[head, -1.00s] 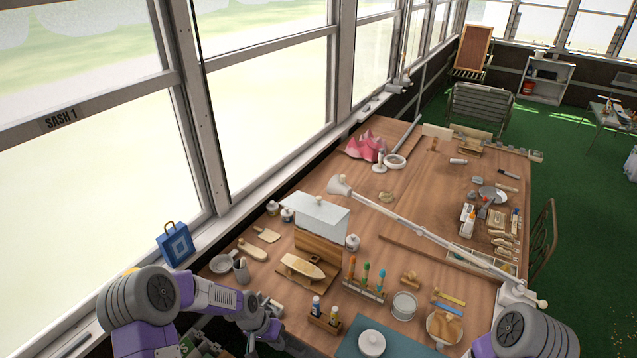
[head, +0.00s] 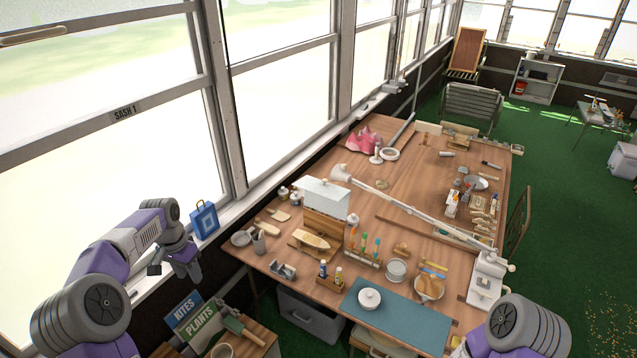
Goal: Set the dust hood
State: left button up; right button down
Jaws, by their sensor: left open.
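A white box-shaped cover with a small knob on top, which looks like the dust hood (head: 323,196), sits over a brown wooden box (head: 322,227) at the left part of the workbench. I cannot tell whether it is fully seated. A pale wooden boat hull (head: 311,239) lies in front of it. My left gripper (head: 178,271) is open and appears empty, pointing down left of the workbench, near the window sill and below the blue bag. It is well apart from the hood. My right arm shows only at the lower right edge; its gripper is out of view.
A blue bag (head: 204,221) stands on the sill. A long white lamp arm (head: 415,219) crosses the workbench (head: 410,160). A teal mat (head: 400,317) bears a white lidded pot (head: 369,298). The green floor at right is mostly open.

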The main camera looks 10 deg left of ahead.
aim_at(320, 201)
jog(key=u, duration=0.3)
jog(key=i, duration=0.85)
jog(key=z, duration=0.65)
jog(key=i, duration=0.7)
jog(key=z, duration=0.65)
